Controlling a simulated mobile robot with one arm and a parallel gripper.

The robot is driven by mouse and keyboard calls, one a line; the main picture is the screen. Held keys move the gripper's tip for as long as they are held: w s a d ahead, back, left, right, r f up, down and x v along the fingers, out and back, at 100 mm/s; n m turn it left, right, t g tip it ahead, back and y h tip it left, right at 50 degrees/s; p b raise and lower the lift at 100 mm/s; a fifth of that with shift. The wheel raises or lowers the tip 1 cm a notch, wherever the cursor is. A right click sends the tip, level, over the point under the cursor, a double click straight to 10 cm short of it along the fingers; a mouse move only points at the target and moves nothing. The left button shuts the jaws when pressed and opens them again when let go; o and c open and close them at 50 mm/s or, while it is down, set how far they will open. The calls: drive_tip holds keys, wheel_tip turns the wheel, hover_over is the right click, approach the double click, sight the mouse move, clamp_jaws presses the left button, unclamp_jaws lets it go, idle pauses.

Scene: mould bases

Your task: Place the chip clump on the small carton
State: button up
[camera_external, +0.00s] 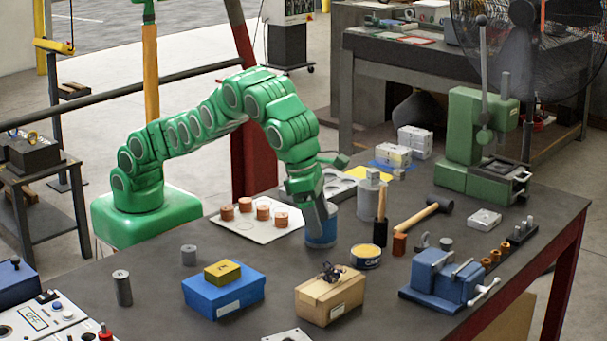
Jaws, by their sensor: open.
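The chip clump (330,271), a small dark tangle, rests on top of the small carton (333,299), a brown cardboard box near the front middle of the table. My gripper (319,222) is behind the carton and apart from the clump, pointing down at a blue can (321,239). My gripper is open. Its fingers overlap the can in the picture, and I cannot tell whether they touch it. Nothing is seen held between the fingers.
A blue box (223,293) with a yellow box (222,272) on it stands left of the carton. A yellow-lidded tin (366,255), a mallet (410,222) and a blue vice (440,278) are to the right. Copper pieces sit on a white sheet (250,230).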

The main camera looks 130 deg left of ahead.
drive_tip(key=s+a+r+n+g, duration=0.1)
drive_tip(key=s+a+r+n, duration=0.25)
drive_tip(key=s+n, duration=0.4)
drive_tip(key=s+a+r+n+g, duration=0.15)
drive_tip(key=s+a+n, duration=0.25)
drive_tip(key=s, duration=0.7)
drive_tip(key=s+a+r+n, duration=0.3)
drive_tip(key=s+a+n, duration=0.15)
drive_tip(key=s, duration=0.55)
drive_tip(key=s+f+n, duration=0.4)
drive_tip(key=s, duration=0.8)
drive_tip(key=s+d+f+n+g+h, duration=0.1)
drive_tip(key=s+f+n, duration=0.3)
drive_tip(key=s, duration=0.9)
drive_tip(key=s+d+f+n+g, duration=0.1)
drive_tip(key=s+f+n, duration=0.2)
drive_tip(key=s, duration=0.9)
drive_tip(key=n, duration=0.3)
drive_tip(key=shift+s+d+f+h, duration=0.2)
drive_tip(key=shift+s+f+h, duration=0.1)
drive_tip(key=shift+s+f, duration=0.1)
